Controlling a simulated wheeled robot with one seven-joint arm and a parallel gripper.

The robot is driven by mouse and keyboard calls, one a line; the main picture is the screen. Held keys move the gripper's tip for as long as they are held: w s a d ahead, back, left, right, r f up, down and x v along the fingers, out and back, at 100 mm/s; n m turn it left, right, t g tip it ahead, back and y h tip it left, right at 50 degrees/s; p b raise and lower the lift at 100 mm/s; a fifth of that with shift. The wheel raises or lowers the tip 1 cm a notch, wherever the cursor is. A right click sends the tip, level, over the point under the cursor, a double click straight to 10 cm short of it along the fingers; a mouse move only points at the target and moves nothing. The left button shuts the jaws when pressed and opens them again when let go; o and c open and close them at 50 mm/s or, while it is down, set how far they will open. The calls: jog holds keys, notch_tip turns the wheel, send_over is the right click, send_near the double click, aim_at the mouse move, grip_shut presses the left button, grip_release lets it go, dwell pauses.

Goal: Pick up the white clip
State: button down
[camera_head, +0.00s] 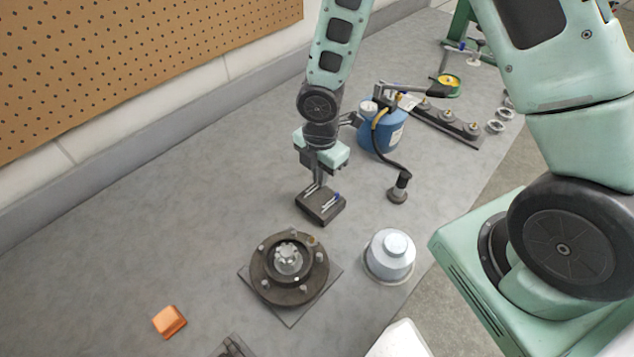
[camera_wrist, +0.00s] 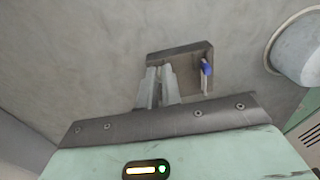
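A small dark block (camera_head: 318,207) lies on the grey bench below my gripper (camera_head: 316,186). It also shows in the wrist view (camera_wrist: 187,50). A thin pale piece with a blue end (camera_wrist: 205,72) lies on the block's right side; its blue end shows in the head view (camera_head: 336,196). I cannot tell if this is the white clip. My gripper (camera_wrist: 158,70) points down at the block's left part in the wrist view. Its fingers are close together there, and whether something thin is between them is hidden. A thin pale line shows beside the fingertips in the head view.
A dark wheel hub (camera_head: 262,268) on a square plate and a grey domed cap (camera_head: 389,255) stand nearby. A blue canister (camera_head: 383,135) with a hose stands behind the gripper. An orange block (camera_head: 169,321) lies front left. The bench on the left is clear.

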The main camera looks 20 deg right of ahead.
dwell(0.3)
notch_tip(320, 180, up, 14)
jog(key=p, duration=0.4)
jog(key=shift+f+p, duration=0.2)
jog(key=shift+p, duration=0.15)
dwell(0.5)
